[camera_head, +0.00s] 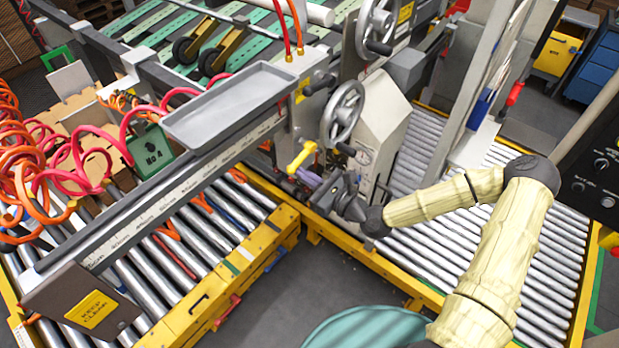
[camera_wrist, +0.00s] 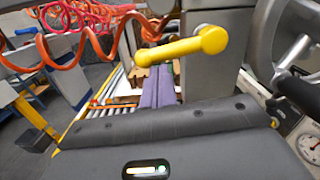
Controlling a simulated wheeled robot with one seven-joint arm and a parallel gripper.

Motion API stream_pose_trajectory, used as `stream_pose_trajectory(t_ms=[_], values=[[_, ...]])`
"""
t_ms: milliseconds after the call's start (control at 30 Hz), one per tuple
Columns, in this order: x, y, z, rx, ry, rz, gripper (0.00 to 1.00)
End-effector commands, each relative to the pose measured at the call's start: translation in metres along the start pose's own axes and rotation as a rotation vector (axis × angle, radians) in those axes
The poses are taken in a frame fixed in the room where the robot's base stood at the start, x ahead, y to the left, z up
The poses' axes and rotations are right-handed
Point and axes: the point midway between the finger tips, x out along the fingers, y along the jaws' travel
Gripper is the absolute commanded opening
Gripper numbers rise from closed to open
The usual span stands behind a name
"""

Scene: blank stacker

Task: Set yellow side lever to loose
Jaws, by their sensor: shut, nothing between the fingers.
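The yellow side lever (camera_head: 302,156) is mounted on the side of the grey machine post, left of and below a handwheel in the head view. In the wrist view the lever (camera_wrist: 185,47) runs from a round yellow hub on the right to a free end at the left, tilted slightly down. My gripper (camera_head: 290,183) is just below the lever in the head view. In the wrist view its purple fingers (camera_wrist: 156,85) are shut with nothing between them, and their tips show just beneath the lever's arm. I cannot tell whether they touch it.
A handwheel (camera_head: 342,110) with a dark knob and a gauge (camera_head: 363,157) are close right of my gripper. A grey tray (camera_head: 230,103) on a ruled beam is at left. Coiled red and orange hoses (camera_head: 60,150) hang farther left. Roller conveyors (camera_head: 480,240) lie below.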

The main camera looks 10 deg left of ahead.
Motion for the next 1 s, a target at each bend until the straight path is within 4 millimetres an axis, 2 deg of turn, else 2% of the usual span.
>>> stream_pose_trajectory(t_ms=[167, 467, 1000], values=[[-0.002, 0.001, -0.010, 0.001, 0.000, 0.000, 0.00], [-0.008, 0.003, -0.045, 0.002, -0.002, 0.008, 0.00], [-0.086, 0.002, -0.041, 0.001, -0.001, 0.008, 0.00]])
